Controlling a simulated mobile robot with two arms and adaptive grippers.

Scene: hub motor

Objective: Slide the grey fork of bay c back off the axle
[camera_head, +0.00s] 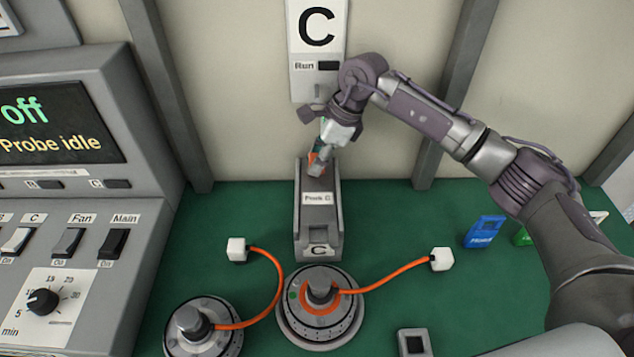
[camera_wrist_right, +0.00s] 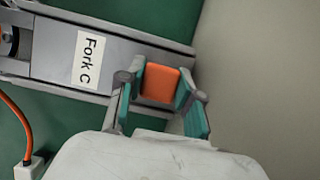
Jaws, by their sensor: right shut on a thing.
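The grey fork of bay c (camera_head: 318,211), labelled "Fork C", lies in its grey rail in the middle of the bench. It also shows in the right wrist view (camera_wrist_right: 60,60). An orange block (camera_wrist_right: 160,82) stands at the fork's wall-side end. My right gripper (camera_head: 318,158) is shut on the orange block, one finger on each side of it. The hub motor of bay c (camera_head: 350,318) stands at the near end of the rail, with a grey axle (camera_head: 320,290) and an orange ring on top. Whether the fork touches the axle is unclear. My left gripper is not in view.
Another motor (camera_head: 203,328) stands at the near left. Orange cables run to two white plugs (camera_head: 237,250) and (camera_head: 441,259) on the green bench. A control panel (camera_head: 70,230) fills the left. A blue tag (camera_head: 485,232) lies at the right. The wall is close behind the gripper.

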